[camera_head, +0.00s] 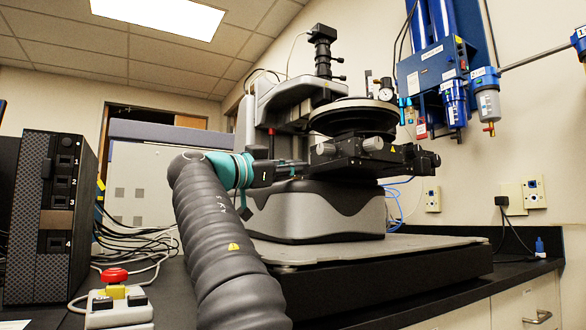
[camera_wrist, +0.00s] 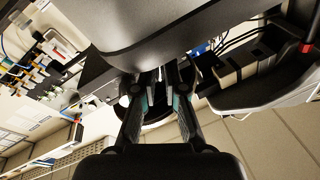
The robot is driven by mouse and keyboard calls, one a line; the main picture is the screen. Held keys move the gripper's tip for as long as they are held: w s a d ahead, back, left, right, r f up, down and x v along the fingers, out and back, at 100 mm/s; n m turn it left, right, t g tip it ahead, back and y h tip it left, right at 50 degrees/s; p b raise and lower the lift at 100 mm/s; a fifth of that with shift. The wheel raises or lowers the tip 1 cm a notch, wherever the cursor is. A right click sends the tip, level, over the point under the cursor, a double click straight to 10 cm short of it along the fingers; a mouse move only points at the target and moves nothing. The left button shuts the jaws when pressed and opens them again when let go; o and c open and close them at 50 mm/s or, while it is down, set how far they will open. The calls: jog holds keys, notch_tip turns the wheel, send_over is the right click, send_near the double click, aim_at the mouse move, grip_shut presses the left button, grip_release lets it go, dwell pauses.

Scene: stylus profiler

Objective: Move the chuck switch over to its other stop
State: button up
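The stylus profiler (camera_head: 315,212) stands on a grey plate on the bench in the head view. My arm reaches in from the bottom, and my gripper (camera_head: 298,167) is at the left side of its black stage block (camera_head: 350,160), under the round chuck (camera_head: 355,115). In the wrist view my gripper's two fingers (camera_wrist: 159,80) stand apart with a narrow gap between them. Their tips are close to dark stage parts. I cannot pick out the chuck switch for certain; it is small or hidden by the fingers. I cannot tell whether the tips touch anything.
A black control box (camera_head: 48,215) stands at left, with a red emergency button (camera_head: 114,275) on a small box in front. Cables (camera_head: 140,245) run behind my arm. Blue filter units (camera_head: 453,95) hang on the right wall. The bench at front right (camera_head: 425,300) is clear.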

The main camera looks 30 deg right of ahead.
jog(key=o, duration=0.3)
jog(key=shift+a, duration=0.1)
jog(key=v, duration=1.2)
jog(key=shift+s, duration=0.1)
